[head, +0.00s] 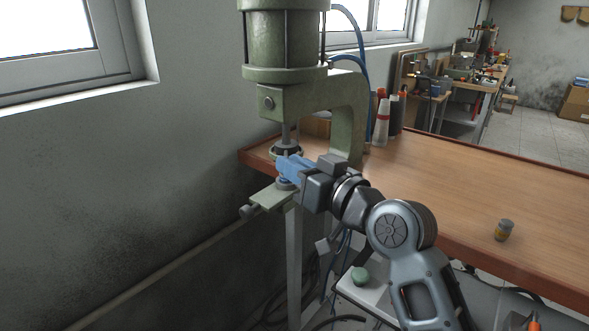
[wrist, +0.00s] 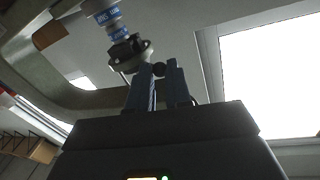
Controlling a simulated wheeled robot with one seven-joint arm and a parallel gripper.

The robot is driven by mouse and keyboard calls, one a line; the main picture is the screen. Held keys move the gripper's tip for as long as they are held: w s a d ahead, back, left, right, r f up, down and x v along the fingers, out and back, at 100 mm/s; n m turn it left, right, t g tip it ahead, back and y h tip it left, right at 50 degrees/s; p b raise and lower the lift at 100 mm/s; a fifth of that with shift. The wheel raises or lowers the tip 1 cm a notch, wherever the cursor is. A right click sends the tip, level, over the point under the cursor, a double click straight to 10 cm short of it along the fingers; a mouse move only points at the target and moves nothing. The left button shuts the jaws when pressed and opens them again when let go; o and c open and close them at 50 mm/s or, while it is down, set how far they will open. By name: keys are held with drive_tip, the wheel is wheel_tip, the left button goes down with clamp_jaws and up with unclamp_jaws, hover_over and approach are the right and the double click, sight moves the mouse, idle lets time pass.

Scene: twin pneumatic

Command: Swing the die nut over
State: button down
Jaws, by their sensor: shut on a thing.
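A green pneumatic press (head: 345,100) stands at the table's left corner. Its ram (head: 286,132) points down to a dark collar-like part (head: 287,149), which looks like the die nut. In the wrist view the ram carries a blue lettered band, and the dark nut (wrist: 129,50) sits at its end. My gripper (head: 284,168) has blue fingers just below the nut, above the press's lower bracket. In the wrist view my gripper (wrist: 160,72) is shut on a small dark round knob (wrist: 159,70) beside the nut. My fingers hide part of the knob and the lower die area.
A wooden table (head: 450,190) extends right, mostly clear, with a small jar (head: 504,230) near its front edge. Bottles (head: 382,118) stand behind the press. The lower bracket (head: 268,201) juts out beneath my fingers. A wall with windows is close on the left.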

drive_tip(key=c, duration=1.1)
unclamp_jaws()
drive_tip(key=shift+o, duration=0.2)
drive_tip(key=b+v, duration=0.1)
drive_tip(key=v, duration=0.6)
drive_tip(key=shift+s+d, duration=0.25)
drive_tip(key=shift+s, duration=0.05)
drive_tip(key=shift+f, duration=0.1)
